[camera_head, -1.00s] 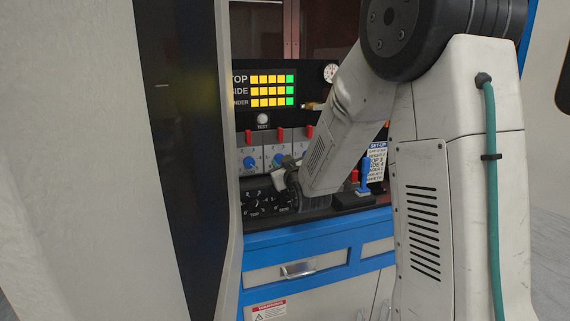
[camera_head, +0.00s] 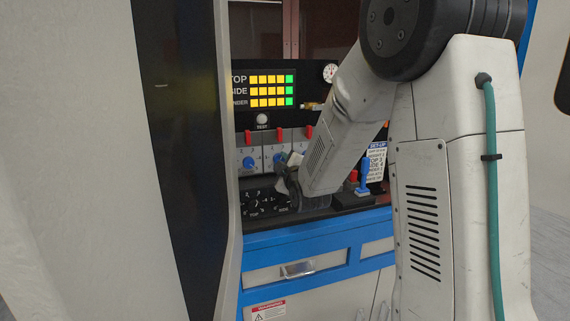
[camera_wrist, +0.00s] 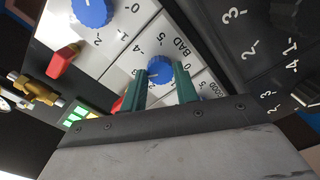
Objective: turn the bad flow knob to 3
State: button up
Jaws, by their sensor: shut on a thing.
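The blue knob (camera_wrist: 158,66) beside the word BAD sits on a white panel with printed numbers around it. My gripper (camera_wrist: 160,74) has its two dark green fingers around this knob, one on each side, shut on it. The fingers and the gripper body hide part of the knob and its scale, and I cannot read where it points. In the head view, my gripper (camera_head: 290,170) is at the white knob panels, below the red switches, and my forearm hides the panels to the right.
Another blue knob (camera_wrist: 90,10) and a red switch (camera_wrist: 64,60) are close by in the wrist view. A black panel (camera_head: 266,197) with dials lies below the white panels. A blue lever (camera_head: 365,175) stands right of my gripper. A brass fitting (camera_wrist: 38,92) juts out.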

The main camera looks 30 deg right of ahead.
jog(key=shift+n, duration=0.3)
jog(key=o, duration=1)
jog(key=v, duration=0.8)
